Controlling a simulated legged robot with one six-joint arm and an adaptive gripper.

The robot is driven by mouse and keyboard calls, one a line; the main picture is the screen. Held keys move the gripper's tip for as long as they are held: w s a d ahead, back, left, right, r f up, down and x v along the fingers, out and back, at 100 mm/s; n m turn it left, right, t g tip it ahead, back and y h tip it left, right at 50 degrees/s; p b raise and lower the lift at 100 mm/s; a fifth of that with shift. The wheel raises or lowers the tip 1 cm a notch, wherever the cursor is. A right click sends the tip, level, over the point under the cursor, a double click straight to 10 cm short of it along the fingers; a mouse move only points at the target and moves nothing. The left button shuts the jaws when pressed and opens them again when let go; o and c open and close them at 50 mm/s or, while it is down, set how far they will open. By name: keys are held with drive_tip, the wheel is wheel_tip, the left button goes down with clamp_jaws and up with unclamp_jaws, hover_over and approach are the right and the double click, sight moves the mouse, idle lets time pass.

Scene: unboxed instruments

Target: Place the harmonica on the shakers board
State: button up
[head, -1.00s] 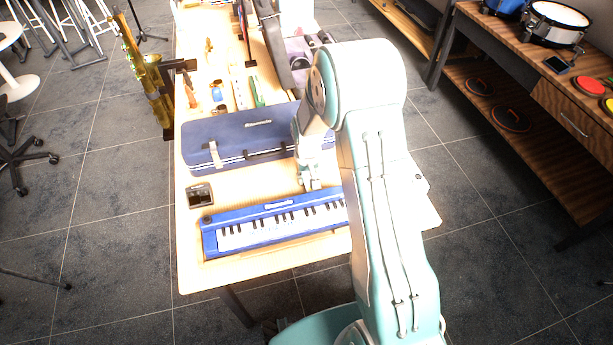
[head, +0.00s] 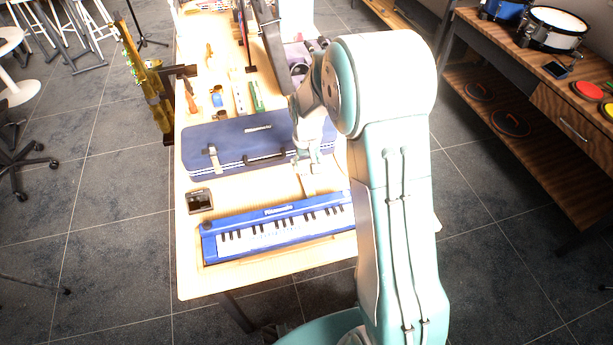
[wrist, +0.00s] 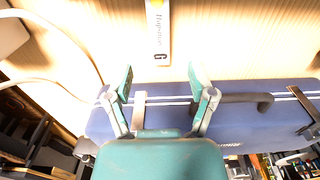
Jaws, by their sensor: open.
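My gripper (head: 306,164) is over the table between the blue case and the blue keyboard; in the wrist view its two fingers (wrist: 160,82) are spread apart with nothing between them. A pale strip (head: 307,186) lies on the table just in front of the gripper. In the wrist view it is a narrow white piece (wrist: 158,36) with dark lettering, beyond the fingertips and apart from them. I cannot tell for sure whether it is the harmonica. A small dark object (head: 199,200) sits at the table's left. I cannot pick out the shakers board with certainty.
The long blue case (head: 235,146) lies behind the gripper, and its handle side shows close under the fingers in the wrist view. The blue keyboard (head: 275,232) lies along the front. Small items, including a green one (head: 256,96), lie behind the case. A drum (head: 556,27) stands on the right table.

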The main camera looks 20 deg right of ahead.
drive_tip(key=s+r+t, duration=0.1)
drive_tip(key=s+r, duration=0.4)
drive_tip(key=r, duration=0.4)
drive_tip(key=s+r+t, duration=0.2)
drive_tip(key=s+r, duration=0.3)
drive_tip(key=r, duration=0.5)
drive_tip(key=s+r+t, duration=0.1)
drive_tip(key=s+r, duration=0.1)
drive_tip(key=s, duration=0.6)
drive_tip(key=s+r+t, duration=0.1)
drive_tip(key=s+r, duration=0.2)
drive_tip(key=s, duration=0.5)
drive_tip(key=shift+a+t, duration=0.3)
drive_tip(key=shift+a, duration=0.15)
drive_tip(key=shift+o, duration=0.5)
drive_tip(key=g, duration=0.2)
hover_over(307, 183)
drive_tip(key=s, duration=0.4)
wheel_tip(307, 183, down, 21)
drive_tip(key=x, duration=1.1)
drive_tip(key=shift+w+f, duration=0.2)
drive_tip(key=shift+f, duration=0.05)
drive_tip(key=shift+g, duration=0.3)
clamp_jaws()
